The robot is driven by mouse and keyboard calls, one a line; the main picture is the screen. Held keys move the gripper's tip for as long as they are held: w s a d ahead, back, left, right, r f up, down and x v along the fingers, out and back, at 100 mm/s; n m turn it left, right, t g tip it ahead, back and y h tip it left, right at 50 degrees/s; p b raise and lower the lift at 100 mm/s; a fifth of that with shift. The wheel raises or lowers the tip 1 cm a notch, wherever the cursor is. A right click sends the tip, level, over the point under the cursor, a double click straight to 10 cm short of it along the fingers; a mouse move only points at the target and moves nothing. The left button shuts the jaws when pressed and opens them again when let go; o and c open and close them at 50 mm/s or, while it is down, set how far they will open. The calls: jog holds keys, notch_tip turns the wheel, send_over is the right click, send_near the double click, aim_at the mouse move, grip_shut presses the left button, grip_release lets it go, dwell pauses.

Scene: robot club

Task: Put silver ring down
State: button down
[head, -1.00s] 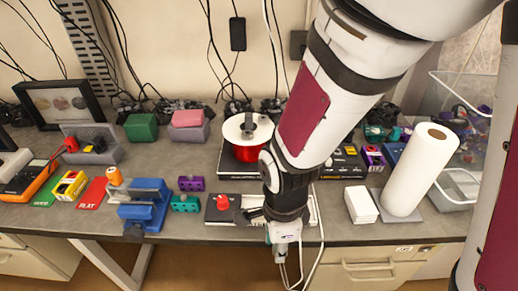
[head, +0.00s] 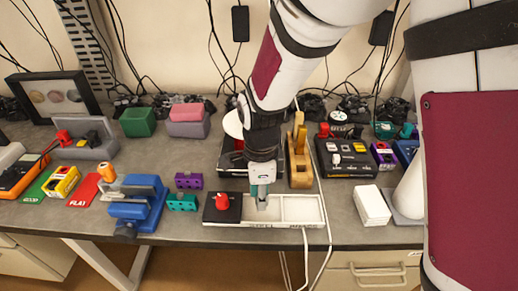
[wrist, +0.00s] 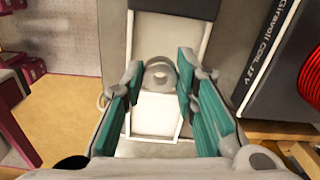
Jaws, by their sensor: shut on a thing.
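My gripper (head: 261,203) points down over the pale, divided tray (head: 303,222) near the table's front edge. In the wrist view, the teal fingers of my gripper (wrist: 160,72) are shut on the silver ring (wrist: 160,80), which sits between the fingertips. The tray also shows below the ring in the wrist view (wrist: 156,122), with its compartments. Whether the ring touches the tray floor is hard to tell. In the head view the fingers mostly hide the ring.
A black block with a red knob (head: 222,201) adjoins the tray's left end. A blue vise (head: 144,205) and teal block (head: 183,202) are further left. A wooden plane (head: 299,165) and black panel (head: 346,158) stand behind. A white box (head: 371,205) is to the right.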

jog(key=shift+w+a, duration=0.1)
jog(key=shift+w, duration=0.15)
jog(key=shift+f, duration=1.75)
jog(key=shift+f, duration=0.15)
jog(key=c, duration=1.6)
grip_release()
jog(key=shift+o, duration=0.2)
